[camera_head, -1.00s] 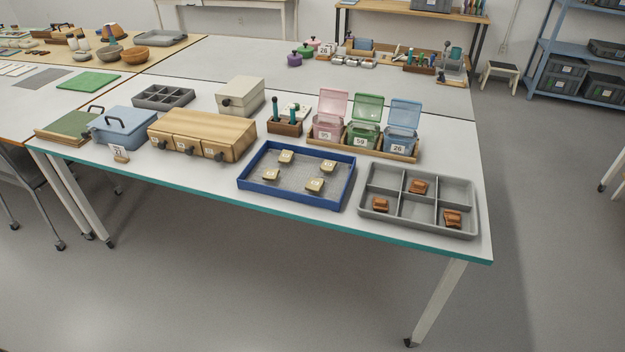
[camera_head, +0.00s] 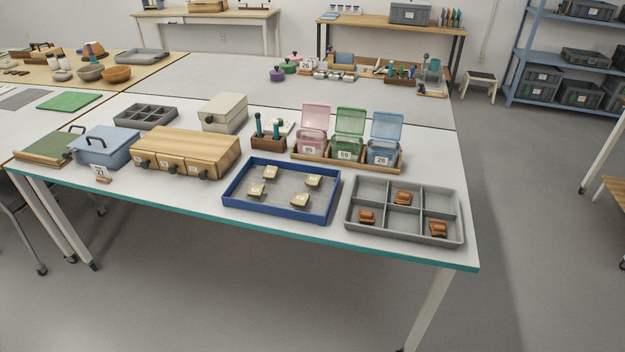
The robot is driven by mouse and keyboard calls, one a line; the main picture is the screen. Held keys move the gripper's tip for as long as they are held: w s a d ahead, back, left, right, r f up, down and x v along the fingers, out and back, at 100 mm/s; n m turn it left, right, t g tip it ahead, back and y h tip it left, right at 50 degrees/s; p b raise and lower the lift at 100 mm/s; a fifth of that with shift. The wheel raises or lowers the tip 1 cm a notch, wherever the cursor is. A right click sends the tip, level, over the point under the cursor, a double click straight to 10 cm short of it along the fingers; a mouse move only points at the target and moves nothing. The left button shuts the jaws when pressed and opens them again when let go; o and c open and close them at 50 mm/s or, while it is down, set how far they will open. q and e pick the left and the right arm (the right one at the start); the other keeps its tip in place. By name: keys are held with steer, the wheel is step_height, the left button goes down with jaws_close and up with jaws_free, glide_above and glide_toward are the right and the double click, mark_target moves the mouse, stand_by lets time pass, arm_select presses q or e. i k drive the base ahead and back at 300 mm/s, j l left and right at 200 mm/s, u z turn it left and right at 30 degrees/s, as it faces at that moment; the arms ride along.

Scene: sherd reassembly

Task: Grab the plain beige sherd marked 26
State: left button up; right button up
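Several small beige sherds lie apart in the blue-rimmed tray (camera_head: 225,191) on the near table. One is at the back left (camera_head: 270,173), one at the back right (camera_head: 313,181), one at the front left (camera_head: 257,191) and one at the front right (camera_head: 300,200). Each carries a small mark, too small to read, so I cannot tell which is 26. Neither of my grippers is in view.
A grey divided tray (camera_head: 345,216) with three reddish-brown sherds stands right of the blue tray. Behind are open-lidded pink (camera_head: 312,142), green (camera_head: 347,147) and blue (camera_head: 384,152) bins, the blue one labelled 26. A wooden drawer box (camera_head: 190,145) stands left.

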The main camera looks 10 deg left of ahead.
mark_target(311, 181)
steer(key=j+z, duration=0.15)
steer(key=z, duration=0.15)
steer(key=j+z, duration=0.1)
steer(key=z, duration=0.25)
steer(key=j+z, duration=0.45)
steer(key=j, duration=1.4)
steer(key=k+j+z, duration=0.1)
steer(key=j, duration=0.6)
